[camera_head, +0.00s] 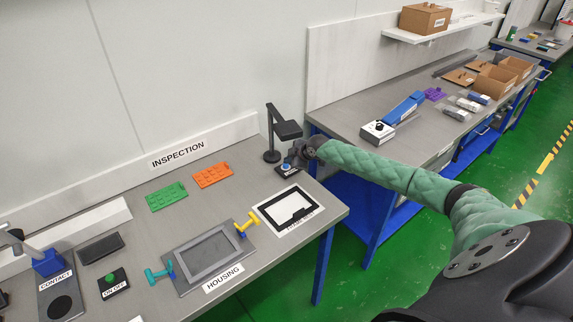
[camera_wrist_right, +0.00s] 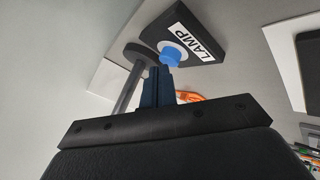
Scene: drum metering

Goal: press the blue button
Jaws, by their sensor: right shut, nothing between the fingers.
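The blue button (camera_wrist_right: 171,56) sits on a black box labelled LAMP (camera_wrist_right: 205,40) in the right wrist view. In the head view the blue button (camera_head: 285,166) shows small, on its box (camera_head: 287,172) at the back right of the inspection table. My right gripper (camera_head: 297,157) is at the button, its arm reaching in from the right. In the right wrist view its shut, empty fingertips (camera_wrist_right: 160,75) overlap the lower edge of the button; I cannot tell whether they touch it. My left gripper is not in view.
A black lamp (camera_head: 271,140) stands just behind the box. Green (camera_head: 166,197) and orange (camera_head: 212,175) plates lie left of it, a black-framed white panel (camera_head: 268,206) in front. A housing fixture (camera_head: 190,268) and an on/off box (camera_head: 113,289) with a green button are farther left.

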